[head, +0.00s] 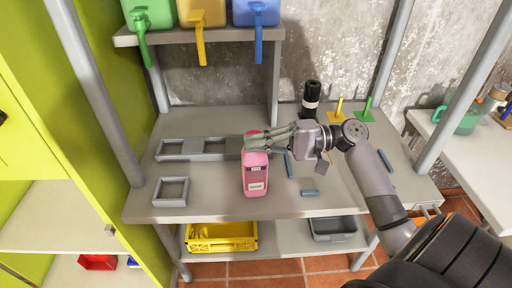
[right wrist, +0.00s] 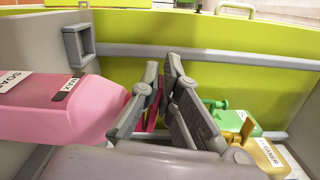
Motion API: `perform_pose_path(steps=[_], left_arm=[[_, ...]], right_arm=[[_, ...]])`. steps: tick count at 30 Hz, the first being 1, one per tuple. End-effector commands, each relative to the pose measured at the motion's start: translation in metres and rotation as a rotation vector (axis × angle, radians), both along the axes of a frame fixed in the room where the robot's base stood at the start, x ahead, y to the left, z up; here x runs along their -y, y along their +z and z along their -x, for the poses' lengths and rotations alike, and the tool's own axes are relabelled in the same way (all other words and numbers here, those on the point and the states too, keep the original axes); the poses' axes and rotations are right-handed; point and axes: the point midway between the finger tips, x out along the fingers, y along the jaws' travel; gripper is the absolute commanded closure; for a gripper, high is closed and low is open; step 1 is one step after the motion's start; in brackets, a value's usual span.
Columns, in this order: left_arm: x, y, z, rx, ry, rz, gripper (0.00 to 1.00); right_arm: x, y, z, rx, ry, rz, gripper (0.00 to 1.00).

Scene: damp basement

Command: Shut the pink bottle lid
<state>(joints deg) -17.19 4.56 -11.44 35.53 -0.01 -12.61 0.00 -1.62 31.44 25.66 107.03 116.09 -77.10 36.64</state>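The pink bottle (head: 256,176) stands upright on the grey workbench, its label facing me. In the right wrist view the bottle (right wrist: 50,108) lies along the left side of the picture. A darker pink piece, apparently its lid (right wrist: 152,119), shows between the fingers of my right gripper (right wrist: 162,72). In the head view this gripper (head: 256,140) reaches in from the right across the bottle's top and hides part of it. Its fingers are a little apart; I see no clear grip on the lid. My left gripper is not in view.
Grey frames (head: 172,192) lie left of the bottle and behind it. Small blue-grey bars (head: 310,193) lie to its right. A black bottle (head: 311,98) stands behind the gripper. Green, yellow and blue containers (head: 256,12) sit on the shelf above. The bench front right is mostly clear.

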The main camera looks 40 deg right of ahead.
Motion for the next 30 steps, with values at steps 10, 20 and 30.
perform_pose_path(steps=[10, 20, 30], left_arm=[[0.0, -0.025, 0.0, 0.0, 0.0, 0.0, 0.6], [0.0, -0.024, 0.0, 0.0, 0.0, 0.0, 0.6], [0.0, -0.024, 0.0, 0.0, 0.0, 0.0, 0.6]], right_arm=[[0.0, -0.014, 0.001, 0.129, 0.0, 0.072, 1.0], [0.0, -0.012, 0.001, 0.141, 0.0, 0.078, 0.9], [0.0, -0.011, 0.001, 0.144, -0.001, 0.077, 0.75]])
